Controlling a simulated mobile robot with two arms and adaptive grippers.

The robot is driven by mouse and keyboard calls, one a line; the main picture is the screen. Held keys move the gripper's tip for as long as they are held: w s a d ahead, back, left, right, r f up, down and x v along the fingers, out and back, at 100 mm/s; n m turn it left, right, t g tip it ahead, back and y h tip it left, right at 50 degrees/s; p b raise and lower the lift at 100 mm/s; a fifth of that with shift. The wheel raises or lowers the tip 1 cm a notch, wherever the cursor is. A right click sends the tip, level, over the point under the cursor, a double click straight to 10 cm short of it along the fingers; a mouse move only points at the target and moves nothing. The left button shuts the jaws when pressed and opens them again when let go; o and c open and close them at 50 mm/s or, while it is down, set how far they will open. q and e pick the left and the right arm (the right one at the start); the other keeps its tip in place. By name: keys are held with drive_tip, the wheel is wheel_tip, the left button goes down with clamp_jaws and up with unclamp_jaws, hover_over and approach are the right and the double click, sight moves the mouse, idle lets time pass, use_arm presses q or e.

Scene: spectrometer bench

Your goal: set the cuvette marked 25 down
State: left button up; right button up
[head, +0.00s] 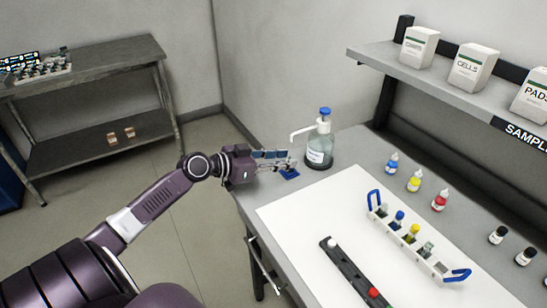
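My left gripper (287,163) reaches in from the left and is over the back left corner of the bench, beside the dispenser bottle. A small dark blue item (290,174) shows just below its fingertips; I cannot tell whether it is gripped or lies on the bench. A white rack (437,266) with blue handles stands on the white mat and holds several cuvettes, one with a blue cap (398,217) and one with a yellow cap (412,231). No mark 25 is legible on any cuvette. My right gripper is out of view.
A dispenser bottle (319,147) stands close right of the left gripper. Dropper bottles (415,181) and small dark-capped bottles (498,235) line the right side. A black bar-shaped device (352,272) lies on the white mat (310,220), whose left part is clear.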

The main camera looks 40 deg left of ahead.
use_arm(q)
drive_tip(key=shift+s+a, duration=0.1)
drive_tip(key=shift+s, duration=0.1)
drive_tip(key=b+v, duration=0.2)
drive_tip(key=v, duration=0.9)
drive_tip(key=shift+s+r+b, duration=0.2)
drive_tip(key=shift+r+b, duration=0.05)
drive_tip(key=shift+b, duration=0.05)
drive_tip(key=shift+a, duration=0.15)
